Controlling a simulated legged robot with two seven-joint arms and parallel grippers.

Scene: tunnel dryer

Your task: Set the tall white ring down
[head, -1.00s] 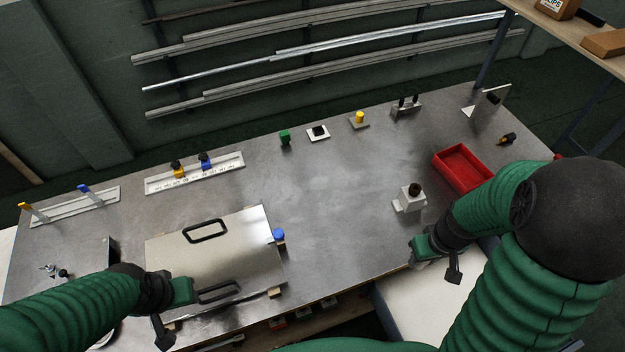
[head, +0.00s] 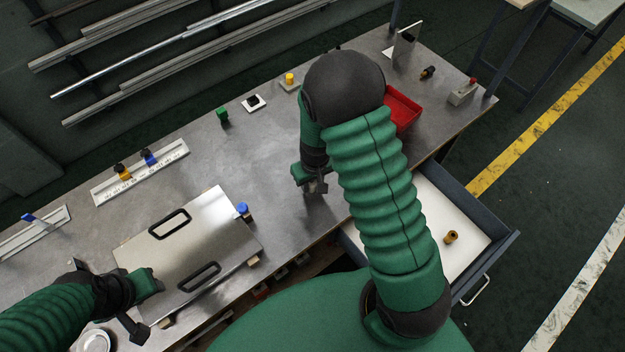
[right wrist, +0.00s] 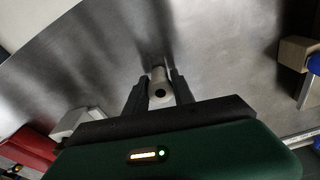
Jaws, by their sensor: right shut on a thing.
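My right gripper (head: 316,187) is over the bare metal table top (head: 285,205), left of the red tray. In the right wrist view its fingers (right wrist: 160,88) are shut on a tall white ring (right wrist: 159,92). The ring's round end with a dark hole faces the camera. I cannot tell whether its far end touches the table. In the head view the ring is too small to make out clearly at the fingertips. My left gripper (head: 148,284) is beside the metal lid's left edge; its fingers are not clear enough to judge.
The metal lid (head: 190,240) with two black handles lies at left, a blue knob (head: 242,208) by it. A red tray (head: 404,112) is partly behind my right arm. An open drawer (head: 497,240) holds a small brass-coloured piece (head: 450,237). A green block (head: 223,115) stands farther back.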

